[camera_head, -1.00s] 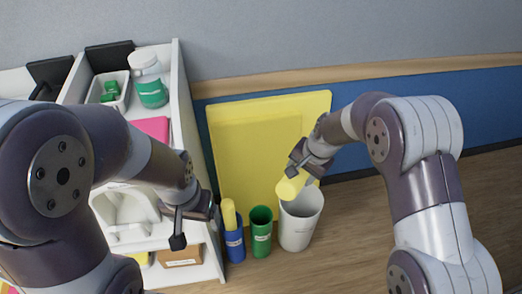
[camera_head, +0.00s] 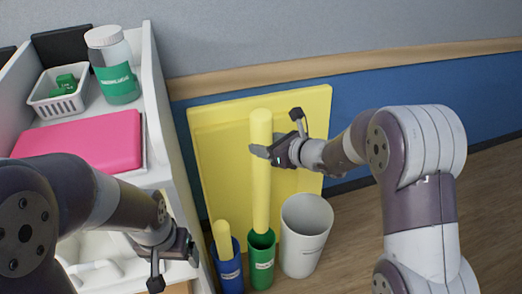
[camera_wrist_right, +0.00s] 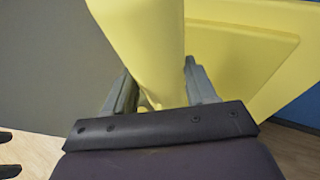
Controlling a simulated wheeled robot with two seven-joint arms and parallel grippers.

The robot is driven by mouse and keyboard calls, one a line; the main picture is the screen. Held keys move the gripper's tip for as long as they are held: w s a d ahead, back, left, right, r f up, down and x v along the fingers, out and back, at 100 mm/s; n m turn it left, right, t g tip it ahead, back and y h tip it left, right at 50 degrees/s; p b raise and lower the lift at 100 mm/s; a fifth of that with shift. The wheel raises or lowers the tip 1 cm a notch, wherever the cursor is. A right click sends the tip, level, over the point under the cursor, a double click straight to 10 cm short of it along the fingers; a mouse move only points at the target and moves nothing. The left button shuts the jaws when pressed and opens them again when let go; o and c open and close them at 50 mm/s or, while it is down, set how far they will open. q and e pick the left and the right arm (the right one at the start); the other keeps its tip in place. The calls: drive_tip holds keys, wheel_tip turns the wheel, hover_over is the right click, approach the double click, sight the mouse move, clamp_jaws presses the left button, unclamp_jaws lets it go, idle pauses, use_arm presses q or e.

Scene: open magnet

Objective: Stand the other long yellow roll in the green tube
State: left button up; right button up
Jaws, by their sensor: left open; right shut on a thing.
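A long yellow roll (camera_head: 261,190) stands upright, its lower end at the mouth of the green tube (camera_head: 261,274); how deep it sits is hidden by the tube wall. My right gripper (camera_head: 264,152) is shut on this roll at its upper part. In the right wrist view the roll (camera_wrist_right: 148,45) fills the space between the two fingers. Another yellow roll (camera_head: 222,238) stands in the blue tube (camera_head: 229,272), tilted slightly. My left gripper (camera_head: 174,262) is open and empty, in front of the shelf at the left.
A white bin (camera_head: 305,250) stands just right of the green tube. Yellow boards (camera_head: 208,150) lean on the wall behind. The white shelf holds a pink folder (camera_head: 85,140), a bottle with a green label (camera_head: 117,85) and a basket (camera_head: 60,97). Open floor lies to the right.

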drive_tip(key=f, duration=0.1)
drive_tip(key=b, duration=0.4)
hover_over(267, 213)
drive_tip(key=f, duration=0.5)
drive_tip(key=shift+w+a, duration=0.15)
drive_tip(key=shift+w, duration=0.1)
wheel_tip(267, 213, down, 24)
drive_tip(key=b, duration=2.3)
drive_tip(key=shift+r, duration=0.2)
drive_tip(key=o, duration=1.2)
drive_tip(key=shift+c, duration=0.2)
drive_tip(key=p+v, duration=0.4)
drive_tip(key=v, duration=0.8)
drive_tip(key=shift+s+d+p, duration=0.25)
drive_tip(key=shift+p, duration=0.05)
